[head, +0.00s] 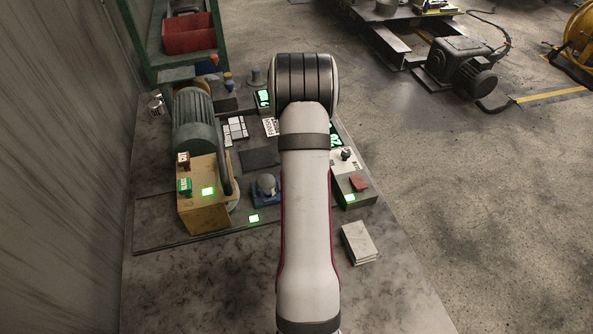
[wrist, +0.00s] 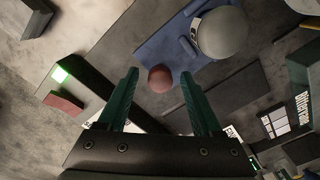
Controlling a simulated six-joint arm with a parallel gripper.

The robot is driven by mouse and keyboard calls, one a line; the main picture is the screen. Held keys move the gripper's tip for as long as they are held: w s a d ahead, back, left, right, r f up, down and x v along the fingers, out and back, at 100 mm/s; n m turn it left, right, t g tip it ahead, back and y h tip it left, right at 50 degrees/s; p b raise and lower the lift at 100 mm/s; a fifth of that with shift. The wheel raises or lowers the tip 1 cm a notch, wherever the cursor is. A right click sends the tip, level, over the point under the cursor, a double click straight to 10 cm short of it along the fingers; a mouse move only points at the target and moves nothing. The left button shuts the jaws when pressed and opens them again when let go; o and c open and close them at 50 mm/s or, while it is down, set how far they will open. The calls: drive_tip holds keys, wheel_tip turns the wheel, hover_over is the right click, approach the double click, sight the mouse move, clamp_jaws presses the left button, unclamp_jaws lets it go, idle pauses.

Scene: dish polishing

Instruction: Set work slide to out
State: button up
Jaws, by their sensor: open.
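The work slide (wrist: 165,47) is a blue plate carrying a grey dome (wrist: 222,32) and a dark red ball knob (wrist: 160,78). In the head view the blue slide (head: 263,200) with its grey dome (head: 267,183) sits on the bench just left of my arm; its right side is partly hidden. My gripper (wrist: 159,74) is open in the wrist view, with dark green fingers. The red knob shows between the fingertips in the picture; I cannot tell whether they are level with it. In the head view my arm hides the gripper.
A motor-driven machine (head: 194,122) with a tan box (head: 203,190) stands left of the slide. A grey box with a lit green panel (head: 349,198) and red block (head: 358,184) stands right of my arm. A book-like stack (head: 358,243) lies nearer. The front bench is largely bare.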

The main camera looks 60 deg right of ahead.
clamp_jaws()
idle(1.3)
